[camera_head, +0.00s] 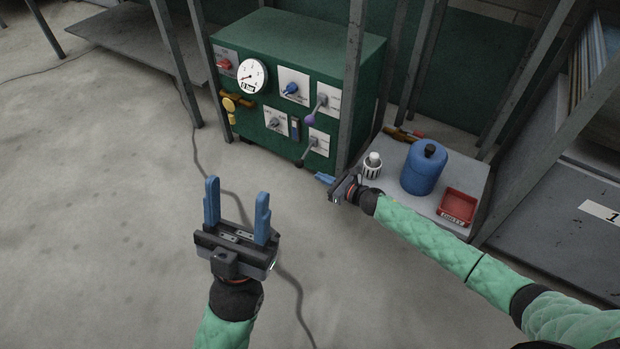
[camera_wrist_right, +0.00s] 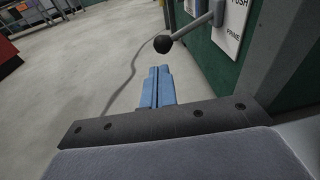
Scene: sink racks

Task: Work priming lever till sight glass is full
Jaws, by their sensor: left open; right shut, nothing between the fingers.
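The green machine (camera_head: 345,50) stands at the back centre. Its priming lever (camera_head: 306,154), with a black ball knob, sticks out low on the front face. In the right wrist view the lever (camera_wrist_right: 186,32) is just above and right of my fingertips, apart from them, beside a plate lettered PRIME. A narrow upright window (camera_head: 295,129) left of the lever looks like the sight glass; its level is too small to read. My right gripper (camera_head: 324,177) is shut and empty, just right of and below the knob; it also shows in the wrist view (camera_wrist_right: 158,86). My left gripper (camera_head: 237,192) is open and empty over the floor.
The machine also bears a white gauge (camera_head: 252,76), a blue knob (camera_head: 291,89), a purple-ended lever (camera_head: 311,116) and a yellow tap (camera_head: 230,104). Grey posts (camera_head: 353,85) frame it. A bench at right holds a blue jug (camera_head: 424,170) and red tray (camera_head: 458,206). Open floor lies left.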

